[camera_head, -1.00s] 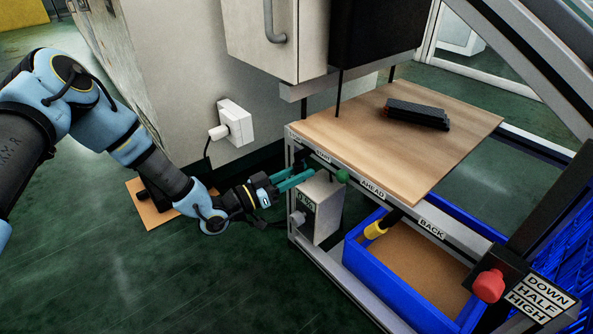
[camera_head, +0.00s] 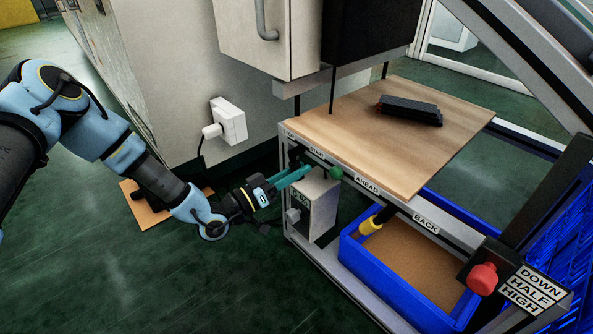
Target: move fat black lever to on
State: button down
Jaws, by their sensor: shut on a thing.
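My gripper (camera_head: 304,171), with teal fingers, is at the left front corner of the bench frame, just above a grey box (camera_head: 322,205). It is shut on a small dark part there, which looks like the fat black lever (camera_head: 295,153). The fingers hide much of it, so its exact position cannot be told. A label strip runs along the front rail; I read START, AHEAD (camera_head: 367,187) and BACK (camera_head: 426,224). The label nearest the lever is too small to read. A green knob (camera_head: 336,173) is just right of the fingertips, apart from them.
A wooden top (camera_head: 400,150) carries a dark ribbed block (camera_head: 410,110). A yellow-ended handle (camera_head: 370,225) is above a blue bin (camera_head: 390,285). A red knob (camera_head: 482,278) sits beside the DOWN, HALF, HIGH labels.

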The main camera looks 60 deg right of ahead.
jog(key=c, duration=0.6)
grip_release()
jog(key=shift+a, duration=0.15)
jog(key=p+v, duration=0.1)
jog(key=v, duration=0.9)
jog(key=shift+w+a+p, duration=0.2)
jog(key=shift+a+p, duration=0.05)
jog(key=shift+p, duration=0.15)
